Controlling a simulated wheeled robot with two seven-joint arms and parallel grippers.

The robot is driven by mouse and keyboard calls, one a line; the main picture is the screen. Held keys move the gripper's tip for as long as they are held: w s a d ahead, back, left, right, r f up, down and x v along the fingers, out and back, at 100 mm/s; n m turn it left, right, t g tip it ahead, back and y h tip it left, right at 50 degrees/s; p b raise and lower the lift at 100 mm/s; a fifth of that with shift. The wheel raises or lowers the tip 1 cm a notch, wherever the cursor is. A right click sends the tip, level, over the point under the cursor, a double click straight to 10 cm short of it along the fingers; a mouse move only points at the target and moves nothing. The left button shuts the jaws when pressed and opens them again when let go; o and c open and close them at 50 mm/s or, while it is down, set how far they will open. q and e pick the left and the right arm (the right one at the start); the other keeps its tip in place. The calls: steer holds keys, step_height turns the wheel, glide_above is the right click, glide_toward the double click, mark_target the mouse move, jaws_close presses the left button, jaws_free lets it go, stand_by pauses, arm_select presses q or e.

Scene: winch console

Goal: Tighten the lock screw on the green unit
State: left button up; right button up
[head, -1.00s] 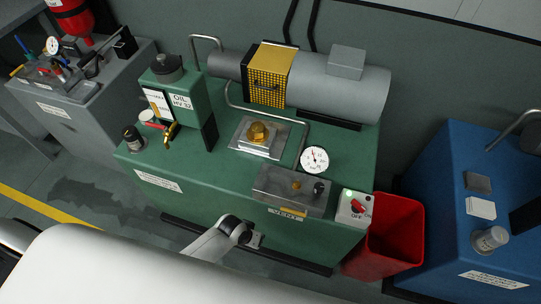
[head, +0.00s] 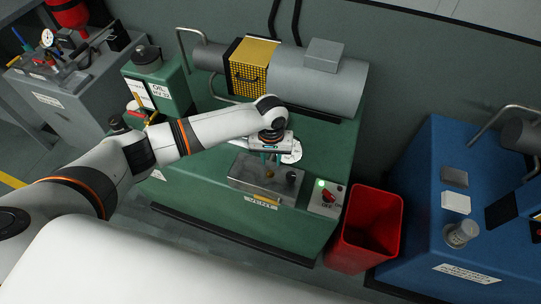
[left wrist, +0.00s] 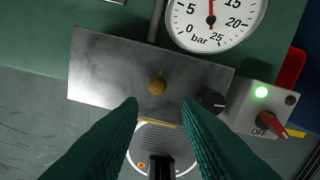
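The green unit (head: 230,213) stands in the middle of the head view. A steel block (head: 245,179) lies on its front top edge and also shows in the left wrist view (left wrist: 110,72). A brass screw (left wrist: 157,84) is in the block's middle, and a black knob (left wrist: 210,100) is at its right end. I cannot tell from a label which is the lock screw. My left gripper (head: 268,160) is over the block. Its teal fingers are apart and empty in the left wrist view (left wrist: 160,108), with the brass screw just beyond the tips. My right gripper is not in view.
A pressure gauge (left wrist: 212,15) sits behind the block. A switch box with a lit green lamp and red switch (left wrist: 268,131) is to its right. A red bin (head: 365,225) stands between the green unit and the blue unit (head: 415,215). A grey cylinder (head: 310,82) is behind.

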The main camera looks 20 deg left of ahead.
mark_target(270, 172)
arm_select(q)
steer(key=shift+w+a+f, duration=0.1)
steer(key=shift+w+a, duration=0.05)
steer(key=shift+a, duration=0.1)
steer(key=shift+f+b, duration=0.4)
steer(key=shift+b, duration=0.2)
step_height(270, 172, down, 4)
steer(key=b, duration=0.4)
steer(key=shift+r+b, duration=0.2)
steer(key=shift+b, duration=0.15)
steer(key=shift+f+b, duration=0.3)
steer(key=shift+f, duration=0.9)
